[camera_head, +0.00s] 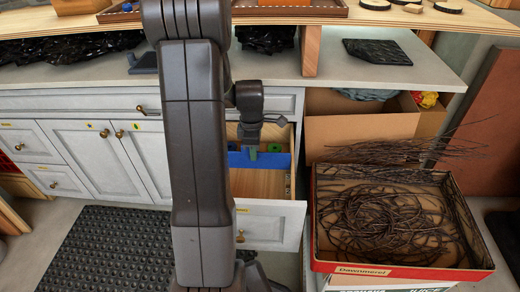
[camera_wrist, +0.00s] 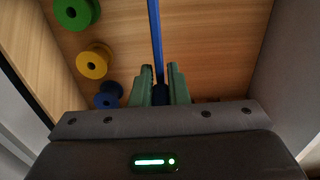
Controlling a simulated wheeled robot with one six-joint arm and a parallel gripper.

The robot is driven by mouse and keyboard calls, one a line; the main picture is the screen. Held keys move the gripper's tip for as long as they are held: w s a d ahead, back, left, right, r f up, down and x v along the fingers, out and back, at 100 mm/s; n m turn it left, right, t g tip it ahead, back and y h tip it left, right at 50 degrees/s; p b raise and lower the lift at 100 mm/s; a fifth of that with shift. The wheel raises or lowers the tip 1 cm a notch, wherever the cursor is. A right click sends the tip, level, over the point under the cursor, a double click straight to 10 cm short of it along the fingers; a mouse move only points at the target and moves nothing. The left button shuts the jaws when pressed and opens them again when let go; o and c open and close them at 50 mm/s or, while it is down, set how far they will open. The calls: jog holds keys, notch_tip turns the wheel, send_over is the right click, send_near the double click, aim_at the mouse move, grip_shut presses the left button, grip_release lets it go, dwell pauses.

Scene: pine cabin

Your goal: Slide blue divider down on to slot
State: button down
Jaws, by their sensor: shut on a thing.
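The blue divider (camera_head: 271,162) spans the open drawer (camera_head: 262,207) in the head view, below my gripper (camera_head: 253,153). In the wrist view the divider (camera_wrist: 154,35) shows edge-on as a thin blue strip. My gripper's green fingers (camera_wrist: 161,90) are shut on it near the bottom of the strip. Along the drawer's left side in the wrist view are round green (camera_wrist: 76,12), yellow (camera_wrist: 94,61) and blue (camera_wrist: 108,95) pieces with dark centres. The blue piece is nearest the gripper's level. I cannot tell whether the divider's ends sit in a slot.
The drawer's wooden floor (camera_wrist: 215,45) is bare beside the divider. Right of the drawer, a red box (camera_head: 452,262) holds dark twigs, with a cardboard box (camera_head: 350,128) behind it. White cabinets (camera_head: 95,165) stand to the left, and a counter (camera_head: 345,75) runs above.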

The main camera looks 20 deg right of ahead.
jog(key=shift+f, duration=0.1)
jog(key=shift+f+b, duration=0.65)
jog(key=shift+f, duration=0.25)
jog(key=c, duration=1.3)
grip_release()
notch_tip(320, 180, up, 14)
jog(key=p, duration=0.4)
jog(key=shift+s+d, duration=0.1)
jog(key=shift+f, duration=0.1)
notch_tip(320, 180, down, 14)
jog(key=b, duration=0.4)
jog(key=shift+r, duration=0.45)
